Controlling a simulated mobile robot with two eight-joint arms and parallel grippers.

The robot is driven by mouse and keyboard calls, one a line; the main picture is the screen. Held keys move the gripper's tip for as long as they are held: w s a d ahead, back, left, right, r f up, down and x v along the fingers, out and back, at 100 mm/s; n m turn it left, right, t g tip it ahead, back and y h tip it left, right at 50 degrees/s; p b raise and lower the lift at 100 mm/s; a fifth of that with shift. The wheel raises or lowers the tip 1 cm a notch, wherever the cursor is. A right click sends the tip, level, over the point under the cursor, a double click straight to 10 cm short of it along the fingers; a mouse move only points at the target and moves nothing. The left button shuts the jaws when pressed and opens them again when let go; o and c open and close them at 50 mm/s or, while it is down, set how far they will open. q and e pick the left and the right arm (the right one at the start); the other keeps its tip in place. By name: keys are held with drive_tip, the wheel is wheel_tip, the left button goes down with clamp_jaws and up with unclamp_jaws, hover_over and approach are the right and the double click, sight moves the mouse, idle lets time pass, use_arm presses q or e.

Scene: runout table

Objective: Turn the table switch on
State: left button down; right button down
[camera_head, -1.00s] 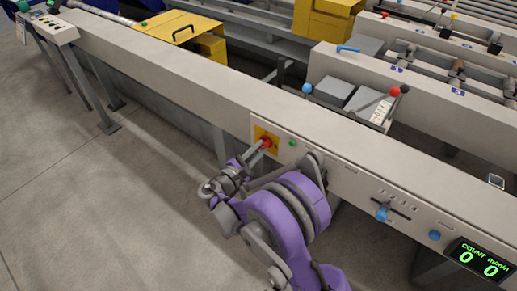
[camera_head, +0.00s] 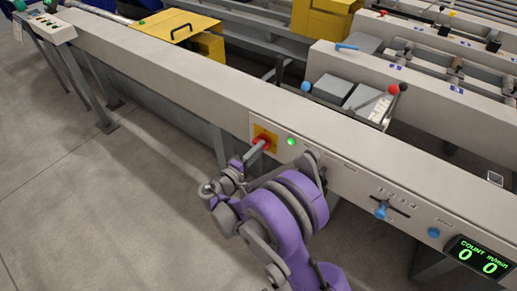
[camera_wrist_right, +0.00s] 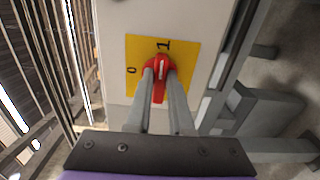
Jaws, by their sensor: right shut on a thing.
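The table switch is a red rotary knob (camera_head: 262,140) on a yellow plate (camera_head: 258,130) on the table's front face. In the right wrist view, the red knob (camera_wrist_right: 160,84) stands between the two grey fingers of my right gripper (camera_wrist_right: 160,76). The fingers are shut on it from both sides. The knob's white mark points toward the "1" on the yellow plate (camera_wrist_right: 188,50); the "0" lies to the left. In the head view, my right gripper (camera_head: 259,146) reaches the knob, partly covering it. A small green lamp (camera_head: 291,141) beside the plate glows brightly. My left gripper is out of view.
Along the same beam, to the right, are a blue slider knob (camera_head: 381,211), a blue button (camera_head: 433,232) and a display (camera_head: 479,256) reading 0 and 0. Levers with blue and red balls stand behind the beam. The floor at left is clear.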

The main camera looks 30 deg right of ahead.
idle(0.4)
drive_tip(key=c, duration=0.8)
unclamp_jaws()
drive_tip(key=p+v, duration=0.1)
drive_tip(key=v, duration=1)
drive_tip(key=shift+d, duration=0.1)
